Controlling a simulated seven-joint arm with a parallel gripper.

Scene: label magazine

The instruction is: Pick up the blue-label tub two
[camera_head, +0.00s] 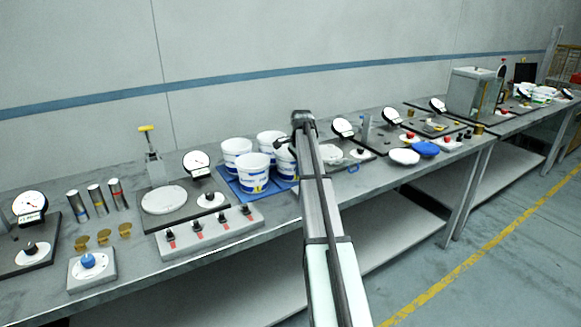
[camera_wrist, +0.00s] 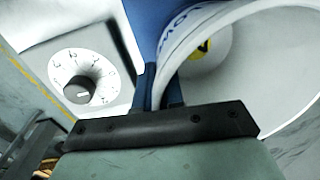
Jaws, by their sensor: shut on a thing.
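Several white tubs with blue-and-yellow labels stand close together on a blue mat (camera_head: 226,178) in the head view. One is at the left (camera_head: 236,150), one at the back (camera_head: 270,139), one in front (camera_head: 252,177). A fourth tub (camera_head: 286,164) is at the right, partly hidden by my arm. My gripper (camera_wrist: 160,88) is shut on the rim of a white tub (camera_wrist: 245,60) in the wrist view, one finger on each side of its wall. I cannot tell which number this tub is, nor whether it is off the mat.
A white dial with a dark knob (camera_wrist: 80,88) is close beside the gripper. A scale with a round plate (camera_head: 164,200) and a panel of red-marked knobs (camera_head: 208,230) stand left of the tubs. White and blue lids (camera_head: 425,149) lie to the right. The bench is crowded.

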